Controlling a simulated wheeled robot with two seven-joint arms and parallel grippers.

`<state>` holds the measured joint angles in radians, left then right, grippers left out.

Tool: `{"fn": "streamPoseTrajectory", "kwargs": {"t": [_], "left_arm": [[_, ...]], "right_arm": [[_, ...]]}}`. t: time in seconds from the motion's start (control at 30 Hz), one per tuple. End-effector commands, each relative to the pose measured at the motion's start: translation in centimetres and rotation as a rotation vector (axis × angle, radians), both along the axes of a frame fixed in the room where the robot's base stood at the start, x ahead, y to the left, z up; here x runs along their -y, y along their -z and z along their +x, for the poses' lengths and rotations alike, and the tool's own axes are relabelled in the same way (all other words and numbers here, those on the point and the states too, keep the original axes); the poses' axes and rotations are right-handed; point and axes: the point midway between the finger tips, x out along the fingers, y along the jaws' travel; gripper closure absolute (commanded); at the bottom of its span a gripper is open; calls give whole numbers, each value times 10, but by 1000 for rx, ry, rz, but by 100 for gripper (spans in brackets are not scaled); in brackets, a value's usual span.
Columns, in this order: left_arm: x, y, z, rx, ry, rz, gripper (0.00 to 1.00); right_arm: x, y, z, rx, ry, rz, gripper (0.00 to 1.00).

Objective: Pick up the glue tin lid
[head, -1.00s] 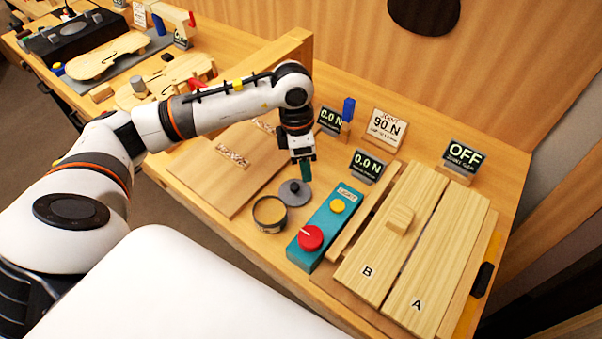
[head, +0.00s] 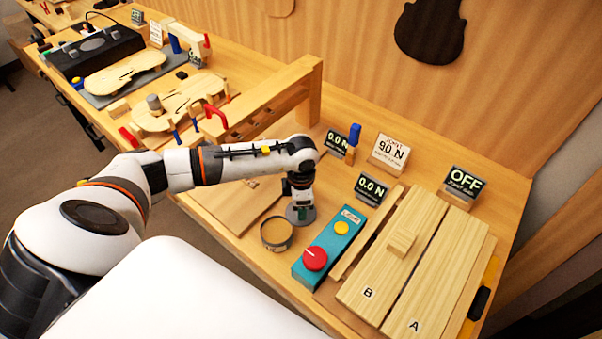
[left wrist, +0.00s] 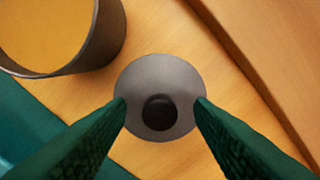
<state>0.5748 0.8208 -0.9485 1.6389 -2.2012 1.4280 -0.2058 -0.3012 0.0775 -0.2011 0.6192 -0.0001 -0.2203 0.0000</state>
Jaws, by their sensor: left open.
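The glue tin lid (left wrist: 160,75) is a grey disc with a dark round knob (left wrist: 159,113). It lies flat on the wooden bench. My left gripper (left wrist: 160,105) is open, pointing down over the lid, with one green finger on each side of the knob in the left wrist view. I cannot tell how high the fingertips are above the disc. In the head view the left gripper (head: 300,212) hides most of the lid (head: 291,217). The open glue tin (head: 277,234), with amber contents, stands beside the lid. My right gripper is not in view.
A teal box (head: 329,246) with a red knob and a yellow button stands close to the right of the lid. Boards A (head: 440,270) and B (head: 385,265) lie further right. A wooden post and beam (head: 307,95) rise behind my left arm.

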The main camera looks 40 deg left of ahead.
Motion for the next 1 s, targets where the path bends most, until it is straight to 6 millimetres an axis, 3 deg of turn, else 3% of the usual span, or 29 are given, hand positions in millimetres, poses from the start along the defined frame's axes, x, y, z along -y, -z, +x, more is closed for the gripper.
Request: {"fn": "streamPoseTrajectory", "kwargs": {"t": [0.3, 0.6, 0.87, 1.0], "left_arm": [[0, 7, 0, 1, 1, -1, 53], [0, 7, 0, 1, 1, -1, 100], [0, 4, 0, 2, 1, -1, 100], [0, -12, 1, 5, 2, -1, 100]], "right_arm": [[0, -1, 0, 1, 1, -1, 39], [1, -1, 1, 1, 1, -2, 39], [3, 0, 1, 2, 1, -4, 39], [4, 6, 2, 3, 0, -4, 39]]}}
